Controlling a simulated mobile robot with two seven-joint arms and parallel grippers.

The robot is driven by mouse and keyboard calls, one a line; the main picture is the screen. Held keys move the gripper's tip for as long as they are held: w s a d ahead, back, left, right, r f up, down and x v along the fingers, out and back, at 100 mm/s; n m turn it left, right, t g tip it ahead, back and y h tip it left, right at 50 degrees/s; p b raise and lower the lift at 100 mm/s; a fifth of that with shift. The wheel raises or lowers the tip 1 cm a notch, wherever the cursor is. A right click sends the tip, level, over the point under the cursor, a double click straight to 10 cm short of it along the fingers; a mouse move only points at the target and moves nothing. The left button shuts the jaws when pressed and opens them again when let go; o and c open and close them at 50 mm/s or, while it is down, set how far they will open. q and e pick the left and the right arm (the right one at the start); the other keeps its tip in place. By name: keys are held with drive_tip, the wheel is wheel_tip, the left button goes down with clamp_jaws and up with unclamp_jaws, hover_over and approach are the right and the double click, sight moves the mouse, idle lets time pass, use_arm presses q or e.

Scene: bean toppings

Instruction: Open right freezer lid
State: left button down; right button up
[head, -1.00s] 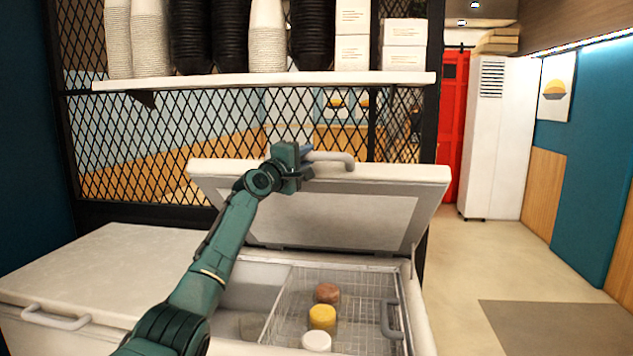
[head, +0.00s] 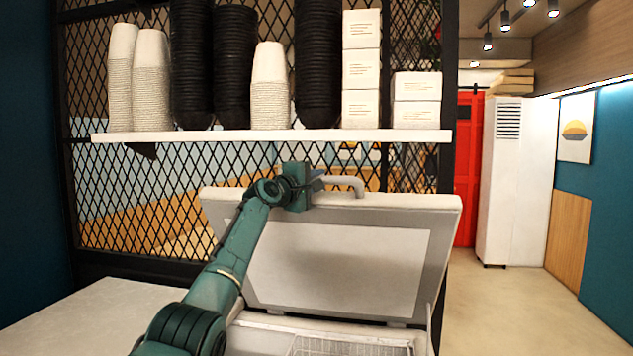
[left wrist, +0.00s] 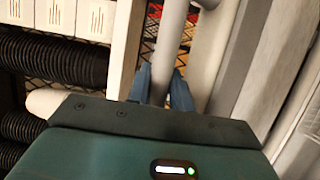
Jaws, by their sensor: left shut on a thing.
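The right freezer lid (head: 335,270) stands raised and tilted back, its pale inner side facing me. Its light grey handle (head: 352,182) is at the lid's top edge. My left gripper (head: 318,182) is shut on the handle. In the left wrist view the blue fingers (left wrist: 165,88) sit on both sides of the handle bar (left wrist: 168,45). The freezer's open inside shows only at the bottom edge, with part of a wire basket (head: 350,346). My right gripper is not in view.
A white shelf (head: 270,137) with stacks of cups and white boxes (head: 361,85) is just above and behind the lid. A black mesh partition (head: 130,210) stands behind it. The closed left freezer lid (head: 90,315) is at lower left. Open floor (head: 510,310) lies to the right.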

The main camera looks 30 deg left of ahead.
use_arm(q)
drive_tip(key=shift+d+f, duration=0.1)
drive_tip(key=shift+f, duration=0.1)
drive_tip(key=c, duration=1.3)
unclamp_jaws()
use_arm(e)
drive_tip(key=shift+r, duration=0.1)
use_arm(q)
drive_tip(key=shift+o, duration=0.2)
drive_tip(key=shift+s, duration=0.1)
drive_tip(key=shift+s+b, duration=0.25)
drive_tip(key=shift+b, duration=0.05)
drive_tip(key=s+a+b, duration=0.1)
drive_tip(key=s+b, duration=0.4)
drive_tip(key=s, duration=0.7)
drive_tip(key=shift+s+a+f, duration=0.2)
drive_tip(key=shift+a+f, duration=0.05)
drive_tip(key=shift+a, duration=0.05)
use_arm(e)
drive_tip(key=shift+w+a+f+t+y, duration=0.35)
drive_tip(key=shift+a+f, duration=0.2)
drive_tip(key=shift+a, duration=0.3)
use_arm(q)
drive_tip(key=shift+c, duration=0.2)
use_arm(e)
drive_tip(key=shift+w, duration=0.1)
